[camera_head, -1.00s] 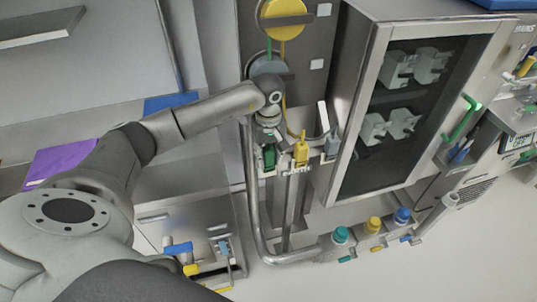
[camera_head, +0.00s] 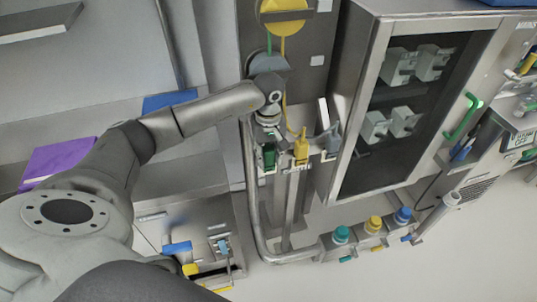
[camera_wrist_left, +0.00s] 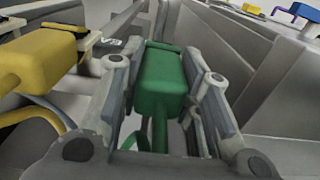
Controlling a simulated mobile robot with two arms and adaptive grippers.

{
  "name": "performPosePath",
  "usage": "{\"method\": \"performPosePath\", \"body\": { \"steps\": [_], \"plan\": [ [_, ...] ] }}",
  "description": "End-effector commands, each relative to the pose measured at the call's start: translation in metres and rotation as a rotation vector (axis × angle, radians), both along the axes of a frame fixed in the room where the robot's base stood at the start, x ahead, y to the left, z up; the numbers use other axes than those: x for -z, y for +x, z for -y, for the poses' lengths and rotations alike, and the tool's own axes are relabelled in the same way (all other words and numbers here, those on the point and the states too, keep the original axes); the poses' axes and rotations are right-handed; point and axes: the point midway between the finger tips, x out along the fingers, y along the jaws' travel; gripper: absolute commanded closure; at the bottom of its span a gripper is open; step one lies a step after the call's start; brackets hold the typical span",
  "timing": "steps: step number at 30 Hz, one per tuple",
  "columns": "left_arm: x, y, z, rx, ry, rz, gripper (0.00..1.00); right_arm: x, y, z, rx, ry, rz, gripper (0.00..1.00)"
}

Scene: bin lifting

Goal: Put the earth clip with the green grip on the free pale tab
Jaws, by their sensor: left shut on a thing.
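My left gripper (camera_head: 268,148) is shut on the green grip (camera_head: 269,157) of an earth clip, at the left end of the small rail. In the left wrist view the green grip (camera_wrist_left: 160,80) sits between both fingers, with a green cable below it. The yellow clip (camera_head: 301,152) stands just to its right on the rail, and also shows in the left wrist view (camera_wrist_left: 38,55). A grey clip (camera_head: 333,144) is further right. The green clip's jaw and the tab at it are hidden, so I cannot tell whether they touch. My right gripper is not in view.
A glass-fronted cabinet (camera_head: 352,105) stands close on the right. A bent metal pipe (camera_head: 252,205) runs beside and below the rail. Teal, yellow and blue knobs (camera_head: 374,224) sit at lower right. A yellow cable reel (camera_head: 284,10) is above.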

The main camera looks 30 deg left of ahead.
Motion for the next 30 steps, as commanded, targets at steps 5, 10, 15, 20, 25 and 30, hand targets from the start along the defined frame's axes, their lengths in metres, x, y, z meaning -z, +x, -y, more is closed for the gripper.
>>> {"method": "performPosePath", "body": {
  "steps": [5,10,15,20,25,30],
  "plan": [
    [0.0001,-0.0001,0.0001,0.0,0.0,0.0,1.0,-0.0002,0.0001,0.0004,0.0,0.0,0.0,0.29],
    [0.0007,-0.0001,0.0,0.0,0.0,0.0,1.0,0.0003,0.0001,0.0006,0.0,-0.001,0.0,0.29],
    [0.0022,-0.0003,0.0,0.0,0.001,-0.001,1.0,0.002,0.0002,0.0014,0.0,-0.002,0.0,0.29],
    [0.0022,-0.0007,0.0002,0.0,0.001,-0.002,1.0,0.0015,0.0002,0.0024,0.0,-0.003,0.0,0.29],
    [0.0022,-0.0006,0.0003,0.0,0.001,-0.002,0.48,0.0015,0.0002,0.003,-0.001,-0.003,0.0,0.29],
    [0.0018,-0.0003,0.0001,0.0,0.0,-0.001,0.43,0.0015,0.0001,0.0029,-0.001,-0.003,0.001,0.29]
  ]
}}
